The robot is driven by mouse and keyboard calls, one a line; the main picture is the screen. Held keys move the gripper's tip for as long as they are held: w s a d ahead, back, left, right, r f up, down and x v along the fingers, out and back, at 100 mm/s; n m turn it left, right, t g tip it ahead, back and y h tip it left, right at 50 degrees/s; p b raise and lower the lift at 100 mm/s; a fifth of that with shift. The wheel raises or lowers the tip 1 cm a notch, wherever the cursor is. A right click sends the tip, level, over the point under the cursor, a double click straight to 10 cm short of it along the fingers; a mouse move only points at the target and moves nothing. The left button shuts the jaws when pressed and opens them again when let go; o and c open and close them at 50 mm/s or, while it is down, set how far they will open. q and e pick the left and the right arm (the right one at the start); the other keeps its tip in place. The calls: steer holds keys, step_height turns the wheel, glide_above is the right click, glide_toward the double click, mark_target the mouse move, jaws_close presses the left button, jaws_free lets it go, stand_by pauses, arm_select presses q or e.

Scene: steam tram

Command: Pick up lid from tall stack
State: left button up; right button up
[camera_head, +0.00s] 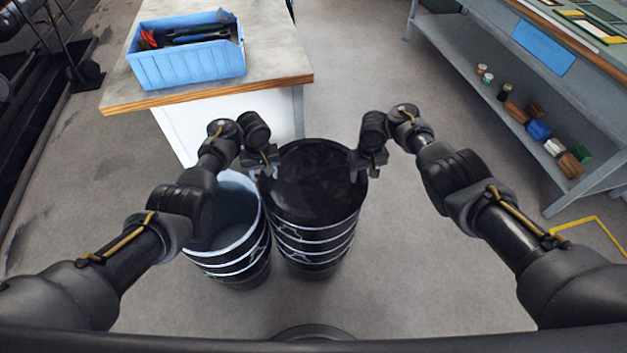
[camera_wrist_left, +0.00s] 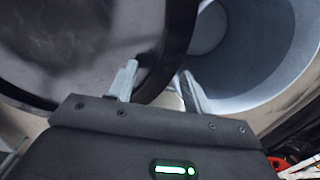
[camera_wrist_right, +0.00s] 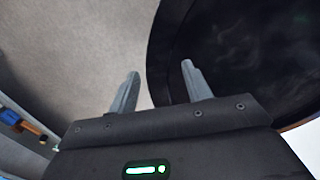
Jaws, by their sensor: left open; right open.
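A round black lid (camera_head: 315,178) sits on top of the tall stack (camera_head: 312,240) of black bins with pale bands. My left gripper (camera_head: 264,168) is open at the lid's left rim. In the left wrist view, the lid's dark rim (camera_wrist_left: 176,55) passes between its fingers (camera_wrist_left: 157,80). My right gripper (camera_head: 366,168) is open at the lid's right rim. In the right wrist view, one finger is over the dark lid (camera_wrist_right: 245,55) and the other over floor, with the edge between the fingers (camera_wrist_right: 158,76). Whether any finger touches the lid I cannot tell.
A shorter, open bin stack (camera_head: 228,262) with a pale inside stands close beside the tall one on the left. A worktable (camera_head: 285,60) with a blue crate (camera_head: 190,68) is behind. A grey shelf (camera_head: 470,75) with small items stands at right. Floor between is clear.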

arm_select(q)
steer(key=shift+f, duration=0.2)
arm_select(e)
steer(key=shift+f, duration=0.25)
arm_select(q)
steer(key=shift+c, duration=0.3)
arm_select(e)
steer(key=shift+c, duration=0.3)
arm_select(q)
jaws_close()
arm_select(e)
jaws_close()
steer(key=shift+d, duration=0.1)
